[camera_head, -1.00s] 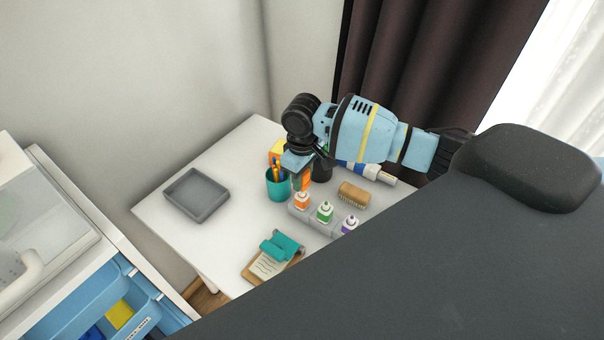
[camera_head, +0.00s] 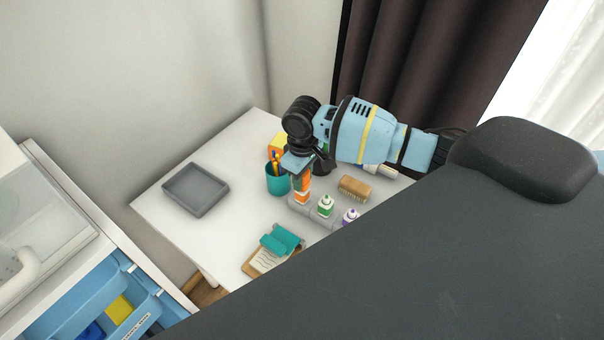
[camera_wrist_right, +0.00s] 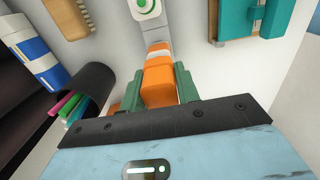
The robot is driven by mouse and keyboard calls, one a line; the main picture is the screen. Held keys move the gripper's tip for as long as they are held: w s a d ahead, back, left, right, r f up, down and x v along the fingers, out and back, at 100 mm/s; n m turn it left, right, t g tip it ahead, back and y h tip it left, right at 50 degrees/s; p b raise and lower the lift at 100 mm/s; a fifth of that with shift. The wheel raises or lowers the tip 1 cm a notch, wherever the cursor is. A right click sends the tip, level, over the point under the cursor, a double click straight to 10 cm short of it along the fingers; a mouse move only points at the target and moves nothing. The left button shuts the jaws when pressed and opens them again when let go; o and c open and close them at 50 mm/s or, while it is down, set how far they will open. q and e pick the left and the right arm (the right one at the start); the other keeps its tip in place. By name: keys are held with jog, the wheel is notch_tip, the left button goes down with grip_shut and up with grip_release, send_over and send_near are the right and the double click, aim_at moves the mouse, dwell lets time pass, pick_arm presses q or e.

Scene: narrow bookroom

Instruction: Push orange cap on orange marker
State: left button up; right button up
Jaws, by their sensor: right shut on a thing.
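My right gripper (camera_head: 300,176) points down over the front row of markers and is shut on the orange cap (camera_head: 303,184). In the right wrist view the cap (camera_wrist_right: 159,78) sits between the two green fingers (camera_wrist_right: 162,86). The orange marker (camera_head: 301,199) stands upright in the grey holder (camera_head: 318,217), directly below the cap. The cap and the marker look lined up and meet or nearly meet; I cannot tell whether the cap is fully seated. My left gripper is out of view.
A green marker (camera_head: 325,207) and a purple marker (camera_head: 350,217) share the holder. A teal pen cup (camera_head: 277,182) stands close left of the gripper. A brush (camera_head: 355,188), a clipboard (camera_head: 270,257) and a grey tray (camera_head: 196,190) lie around. The table's left middle is clear.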

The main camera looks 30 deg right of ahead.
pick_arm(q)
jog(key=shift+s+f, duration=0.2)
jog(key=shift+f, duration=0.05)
pick_arm(e)
jog(key=shift+f, duration=0.75)
jog(key=o, duration=1.6)
jog(key=shift+w+r+p, duration=0.1)
jog(key=shift+r+p, duration=0.4)
jog(key=shift+r, duration=2.75)
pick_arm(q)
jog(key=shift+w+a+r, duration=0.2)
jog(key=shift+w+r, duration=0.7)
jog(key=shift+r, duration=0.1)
pick_arm(e)
jog(key=shift+r, duration=1.75)
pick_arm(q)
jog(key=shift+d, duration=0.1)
